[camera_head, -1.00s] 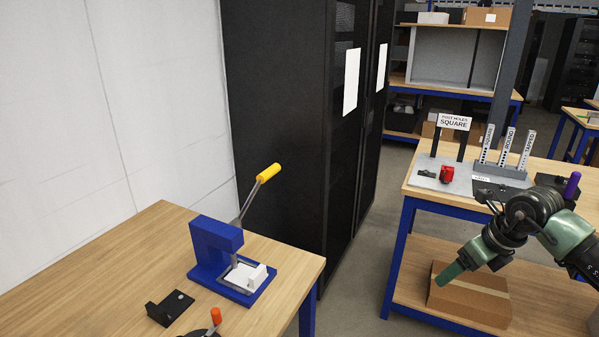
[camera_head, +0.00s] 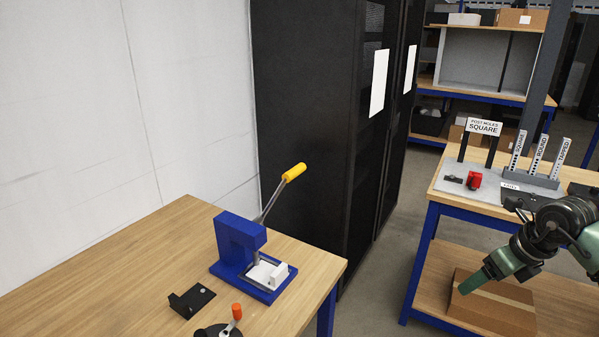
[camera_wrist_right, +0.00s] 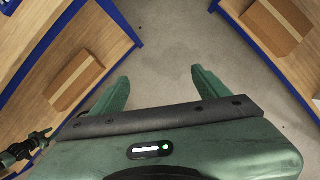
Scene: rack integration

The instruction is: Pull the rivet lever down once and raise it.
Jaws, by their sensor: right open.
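The rivet lever (camera_head: 281,192) has a yellow grip and a grey rod. It slants up and to the right from the blue rivet press (camera_head: 240,241) on the left wooden table, with its grip end high. A white piece (camera_head: 267,273) sits in the base of the press. My right gripper (camera_head: 477,283) is at the right of the head view, well away from the lever, over the aisle and beside the right bench. In the right wrist view its two green fingers (camera_wrist_right: 160,88) are spread with nothing between them.
A black rack cabinet (camera_head: 310,130) stands behind the table. The right bench (camera_head: 440,190) holds a sign, labelled posts and a red part. Cardboard boxes (camera_head: 495,305) lie on lower shelves.

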